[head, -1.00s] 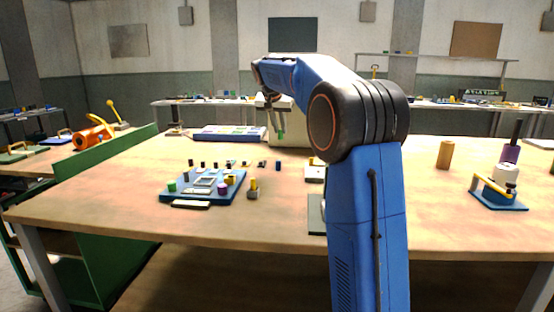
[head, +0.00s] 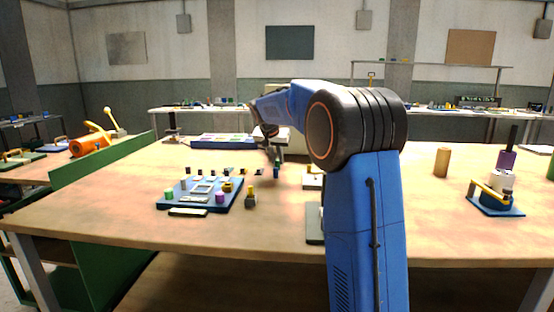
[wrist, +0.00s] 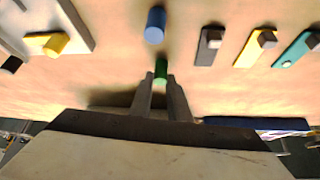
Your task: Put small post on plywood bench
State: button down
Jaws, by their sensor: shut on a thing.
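A small green post (wrist: 160,69) is between the fingertips of my gripper (wrist: 160,78) in the wrist view. The fingers are shut on it. In the head view my gripper (head: 273,158) is low over the far middle part of the plywood bench (head: 110,218). The green post is hard to make out there. Whether it touches the bench top I cannot tell. A blue post (wrist: 155,25) stands on the bench just beyond the green one in the wrist view, apart from it; it also shows in the head view (head: 277,172).
A blue tray (head: 228,203) with several small parts sits left of my arm. Several small pieces stand in a row behind it. A tan cylinder (head: 441,162) and a blue-based device (head: 497,210) are on the right. The front left of the bench is clear.

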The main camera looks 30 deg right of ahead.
jog(key=c, duration=1.7)
grip_release()
jog(key=shift+f, duration=0.15)
jog(key=shift+o, duration=0.2)
jog(key=v, duration=1.2)
jog(key=shift+r, duration=0.25)
